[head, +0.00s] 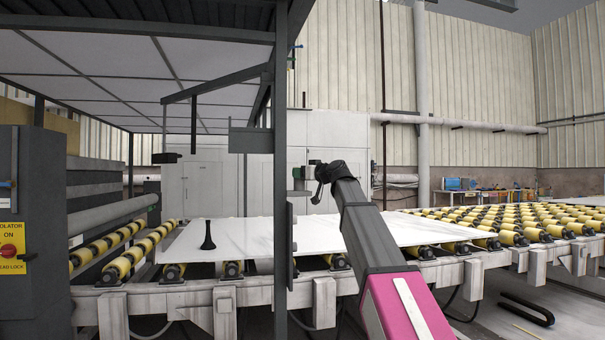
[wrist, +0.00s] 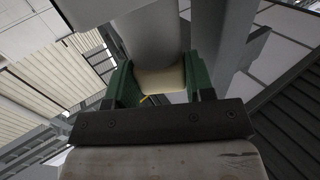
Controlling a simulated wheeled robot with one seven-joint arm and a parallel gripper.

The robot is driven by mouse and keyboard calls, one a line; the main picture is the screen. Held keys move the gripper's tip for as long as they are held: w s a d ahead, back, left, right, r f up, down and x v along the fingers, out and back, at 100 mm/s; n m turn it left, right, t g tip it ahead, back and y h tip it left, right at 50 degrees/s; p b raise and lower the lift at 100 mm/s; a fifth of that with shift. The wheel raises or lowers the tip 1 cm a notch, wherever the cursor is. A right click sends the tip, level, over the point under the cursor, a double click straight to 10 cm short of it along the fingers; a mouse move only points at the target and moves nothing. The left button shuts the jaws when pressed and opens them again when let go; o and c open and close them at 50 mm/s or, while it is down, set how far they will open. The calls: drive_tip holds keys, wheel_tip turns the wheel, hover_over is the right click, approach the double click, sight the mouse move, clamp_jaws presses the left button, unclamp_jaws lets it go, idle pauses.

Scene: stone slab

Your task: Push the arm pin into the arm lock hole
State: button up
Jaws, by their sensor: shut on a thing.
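My gripper (wrist: 158,86) shows in the wrist view with a green finger on each side. It is shut on a pale grey, rounded piece (wrist: 150,35) with a cream end, which looks like the arm pin. In the head view my gripper (head: 299,173) is small and partly hidden by my dark wrist. I cannot make out the arm lock hole in either view. A dark hinged arm (head: 215,79) slants from the frame, with a thin bar hanging below it.
A white stone slab (head: 400,230) lies on a conveyor with yellow rollers (head: 545,220). A black flared object (head: 208,236) stands in front of it or on it. A dark upright post (head: 281,150) stands close to my gripper. A grey control cabinet (head: 40,230) is at left.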

drive_tip(key=shift+f, duration=0.1)
drive_tip(key=o, duration=1.1)
drive_tip(key=v, duration=1)
drive_tip(key=shift+s+d, duration=0.25)
drive_tip(key=shift+d, duration=0.05)
